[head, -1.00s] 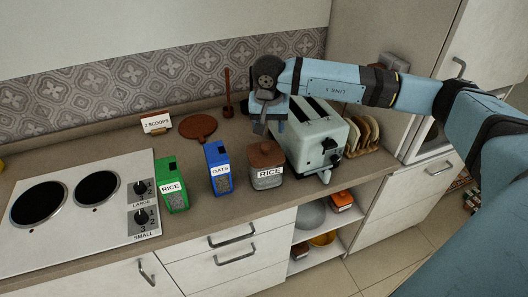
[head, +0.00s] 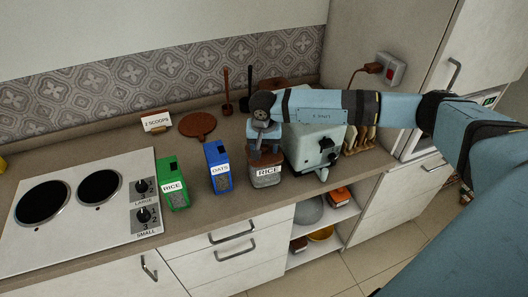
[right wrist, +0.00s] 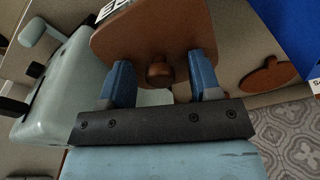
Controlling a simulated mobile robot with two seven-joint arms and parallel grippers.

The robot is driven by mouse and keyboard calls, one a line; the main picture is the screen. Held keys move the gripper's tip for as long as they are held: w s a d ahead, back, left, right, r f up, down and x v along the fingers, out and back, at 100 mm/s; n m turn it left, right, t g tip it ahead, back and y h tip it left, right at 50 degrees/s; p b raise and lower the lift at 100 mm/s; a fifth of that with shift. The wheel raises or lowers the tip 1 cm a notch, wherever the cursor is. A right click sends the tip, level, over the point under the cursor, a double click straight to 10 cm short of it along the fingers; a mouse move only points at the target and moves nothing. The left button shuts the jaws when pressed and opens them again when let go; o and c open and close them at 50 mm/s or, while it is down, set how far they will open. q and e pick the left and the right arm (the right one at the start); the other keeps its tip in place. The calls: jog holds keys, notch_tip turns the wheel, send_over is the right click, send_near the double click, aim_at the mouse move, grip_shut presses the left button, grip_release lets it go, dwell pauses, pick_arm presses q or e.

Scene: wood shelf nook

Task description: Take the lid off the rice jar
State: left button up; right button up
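The rice jar (head: 266,181), a clear square jar with a white RICE label, stands upright on the counter in front of the toaster. Its brown wooden lid (right wrist: 115,42) is on it, mostly hidden by my gripper in the head view. In the right wrist view the lid's round knob (right wrist: 160,75) shows. My right gripper (right wrist: 161,62) is open, pointing down over the lid, with one blue finger on each side of the knob and gaps between. It also shows in the head view (head: 265,149). My left gripper is not in view.
The pale toaster (head: 305,150) stands close behind and right of the jar, with a bread rack (head: 358,138) beyond. A blue oats box (head: 218,168) and a green rice box (head: 172,184) stand to the left. A round brown board (head: 197,125) lies behind them.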

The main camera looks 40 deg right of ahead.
jog(key=c, duration=0.9)
jog(key=shift+c, duration=0.3)
jog(key=shift+r, duration=0.15)
